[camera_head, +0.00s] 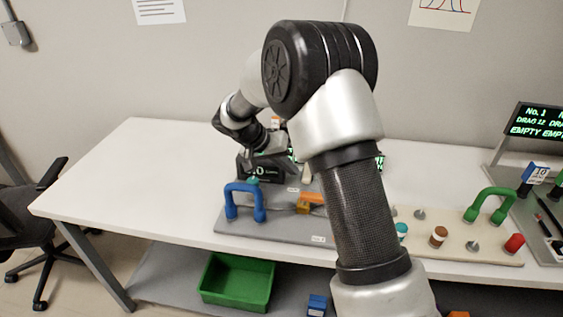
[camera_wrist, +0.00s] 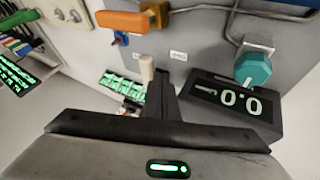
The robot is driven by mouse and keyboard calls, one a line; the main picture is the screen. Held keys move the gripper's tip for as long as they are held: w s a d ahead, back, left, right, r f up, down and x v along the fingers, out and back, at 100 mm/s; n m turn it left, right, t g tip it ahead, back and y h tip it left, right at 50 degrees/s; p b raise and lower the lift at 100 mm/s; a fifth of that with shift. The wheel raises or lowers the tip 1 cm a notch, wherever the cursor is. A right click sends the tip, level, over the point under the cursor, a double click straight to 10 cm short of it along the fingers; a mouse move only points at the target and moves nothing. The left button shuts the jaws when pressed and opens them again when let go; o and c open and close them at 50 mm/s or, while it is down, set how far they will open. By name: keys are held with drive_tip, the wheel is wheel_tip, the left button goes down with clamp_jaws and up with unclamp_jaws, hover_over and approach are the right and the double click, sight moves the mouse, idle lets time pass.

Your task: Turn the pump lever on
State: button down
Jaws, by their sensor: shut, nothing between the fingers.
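A small pale upright lever (camera_wrist: 147,68), which looks like the pump lever, stands beside the tip of my gripper (camera_wrist: 161,80) in the wrist view. The fingers are shut together and empty. The lever is just left of the fingertips; whether they touch it I cannot tell. In the head view my gripper (camera_head: 274,163) is over the back of the grey board (camera_head: 275,228), partly hidden by my arm. A black display (camera_wrist: 228,103) reading 0.0 stands right of the fingers, with a teal knob (camera_wrist: 253,69) beside it. It also shows in the head view (camera_head: 262,172).
An orange valve handle (camera_wrist: 135,22) is beyond the lever. A blue arched handle (camera_head: 244,201) stands at the board's left. A second, beige board (camera_head: 460,250) with a green handle (camera_head: 489,205) is to the right. The table's left part is clear.

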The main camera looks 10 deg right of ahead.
drive_tip(key=shift+x, duration=1)
drive_tip(key=shift+b, duration=0.3)
